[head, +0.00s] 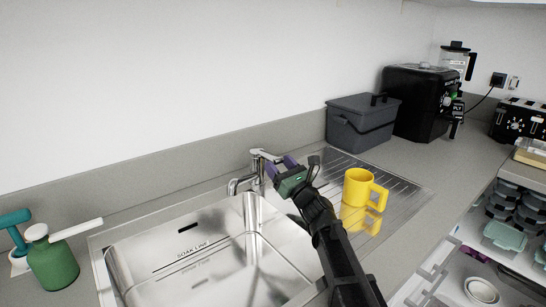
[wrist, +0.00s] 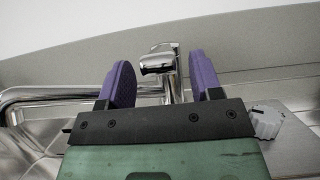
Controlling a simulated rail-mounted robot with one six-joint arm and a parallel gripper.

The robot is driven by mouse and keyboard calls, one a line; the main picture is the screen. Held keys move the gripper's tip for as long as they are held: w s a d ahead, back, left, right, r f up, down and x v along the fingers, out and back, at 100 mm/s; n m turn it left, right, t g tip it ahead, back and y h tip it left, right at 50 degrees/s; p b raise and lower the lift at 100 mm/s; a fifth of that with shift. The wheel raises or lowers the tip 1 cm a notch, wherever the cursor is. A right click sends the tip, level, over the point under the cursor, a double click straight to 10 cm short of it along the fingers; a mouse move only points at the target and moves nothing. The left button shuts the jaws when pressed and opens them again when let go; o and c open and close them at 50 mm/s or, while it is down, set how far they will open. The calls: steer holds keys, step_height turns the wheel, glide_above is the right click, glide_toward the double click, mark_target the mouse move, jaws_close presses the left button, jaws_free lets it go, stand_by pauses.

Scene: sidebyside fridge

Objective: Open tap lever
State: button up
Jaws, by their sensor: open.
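A chrome tap (head: 247,182) stands behind the steel sink, its spout pointing left and its lever (head: 266,155) on top, extending right toward my gripper. My gripper (head: 280,165) is just right of the lever, with purple fingers apart. In the wrist view, my gripper (wrist: 158,84) is open, and the tap (wrist: 176,76) shows between the two purple fingers. The lever's end (wrist: 158,62) appears between the fingertips. I cannot tell whether either finger touches it. The tap's base is partly hidden by the gripper body in the wrist view.
The sink (head: 150,245) is empty. A yellow mug (head: 357,187) stands on the drainer (head: 405,198) right of my arm. A green bottle (head: 52,265) is at the left. A grey bin (head: 358,126) and black appliance (head: 412,105) stand at the back right. The wall is close behind the tap.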

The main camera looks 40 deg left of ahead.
mark_target(273, 156)
steer(key=x, duration=0.3)
steer(key=shift+a+r+p, duration=0.25)
steer(key=shift+r+p, duration=0.05)
steer(key=shift+p, duration=0.05)
